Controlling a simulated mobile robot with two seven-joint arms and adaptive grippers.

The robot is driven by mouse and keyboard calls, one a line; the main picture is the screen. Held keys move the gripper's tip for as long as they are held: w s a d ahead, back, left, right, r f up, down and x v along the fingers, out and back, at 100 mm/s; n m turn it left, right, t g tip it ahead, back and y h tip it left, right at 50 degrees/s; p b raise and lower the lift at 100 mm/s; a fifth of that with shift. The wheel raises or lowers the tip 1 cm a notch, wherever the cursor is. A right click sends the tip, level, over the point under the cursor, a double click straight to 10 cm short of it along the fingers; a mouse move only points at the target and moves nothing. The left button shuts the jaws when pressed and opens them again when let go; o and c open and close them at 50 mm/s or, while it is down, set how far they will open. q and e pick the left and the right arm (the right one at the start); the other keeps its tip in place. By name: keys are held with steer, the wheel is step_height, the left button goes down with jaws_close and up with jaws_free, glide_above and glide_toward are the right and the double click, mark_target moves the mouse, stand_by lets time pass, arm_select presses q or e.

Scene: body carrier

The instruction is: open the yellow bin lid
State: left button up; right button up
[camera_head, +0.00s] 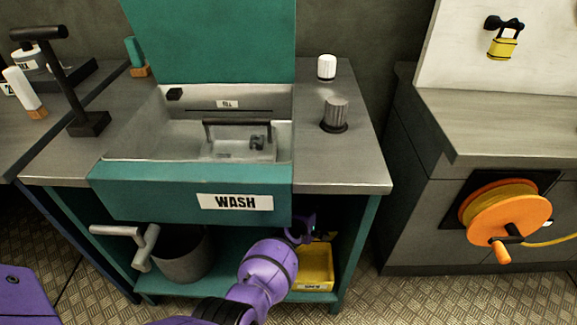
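The yellow bin (316,266) stands on the lower shelf of the wash station, at its right side, with a small white label on its front. Part of its left and back is hidden by my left arm and gripper. I cannot make out whether its lid is raised. My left gripper (303,232) is at the back left of the bin in the picture, below the sink's front edge. It is dark and small, and its fingers cannot be told apart. I cannot tell if it touches the bin. My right gripper is not in view.
The teal wash station has a WASH label (236,202) and a sink (180,140) above the shelf. A grey bucket (184,256) stands left on the shelf, with a grey handle (140,240) before it. An orange hose reel (508,218) is at the right. Patterned floor lies between.

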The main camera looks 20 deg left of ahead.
arm_select(q)
steer(key=shift+s+d+r, duration=0.1)
steer(key=shift+s, duration=0.15)
steer(key=v, duration=1.1)
steer(key=shift+a+r, duration=0.25)
steer(key=shift+a, duration=0.05)
steer(key=shift+s, duration=0.1)
steer(key=shift+c, duration=0.5)
